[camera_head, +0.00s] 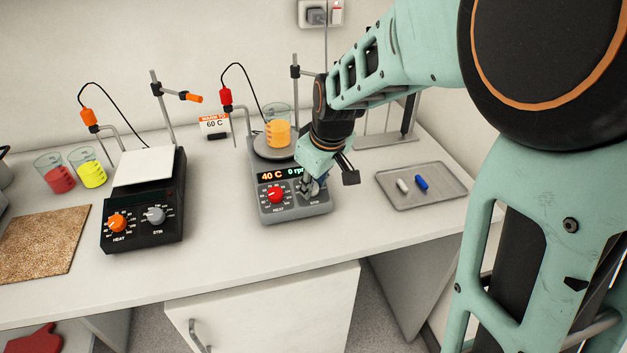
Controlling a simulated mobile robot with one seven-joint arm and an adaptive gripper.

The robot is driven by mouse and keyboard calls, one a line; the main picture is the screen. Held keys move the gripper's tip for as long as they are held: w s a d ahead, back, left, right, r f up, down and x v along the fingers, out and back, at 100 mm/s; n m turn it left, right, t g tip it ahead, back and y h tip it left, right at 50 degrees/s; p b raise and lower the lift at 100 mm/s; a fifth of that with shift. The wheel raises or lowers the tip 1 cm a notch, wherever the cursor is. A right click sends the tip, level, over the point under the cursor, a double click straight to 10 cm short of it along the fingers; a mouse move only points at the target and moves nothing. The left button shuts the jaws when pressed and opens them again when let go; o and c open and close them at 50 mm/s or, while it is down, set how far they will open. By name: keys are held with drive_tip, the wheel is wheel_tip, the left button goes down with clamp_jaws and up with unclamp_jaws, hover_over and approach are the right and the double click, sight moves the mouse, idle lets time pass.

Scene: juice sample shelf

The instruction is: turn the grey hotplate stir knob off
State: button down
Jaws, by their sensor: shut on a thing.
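The grey hotplate (294,212) stands on the bench near the middle. Its display reads 40 C and 0 rpm. A red heat knob (275,195) is on the left of its front panel. The stir side of the panel is on the right, and the stir knob there is hidden behind my gripper (311,187). My gripper points down at that spot and is shut on the stir knob. A beaker of orange liquid (278,131) stands on the hotplate's round plate.
A black hotplate (143,233) with orange and grey knobs stands to the left. Beakers of red (60,179) and yellow liquid (93,175) are farther left. A grey tray (432,198) with two stir bars lies right of my gripper. A "60 C" sign (215,127) stands behind.

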idle(0.4)
drive_tip(key=c, duration=1.6)
unclamp_jaws()
drive_tip(key=v, duration=0.7)
drive_tip(key=shift+r, duration=0.25)
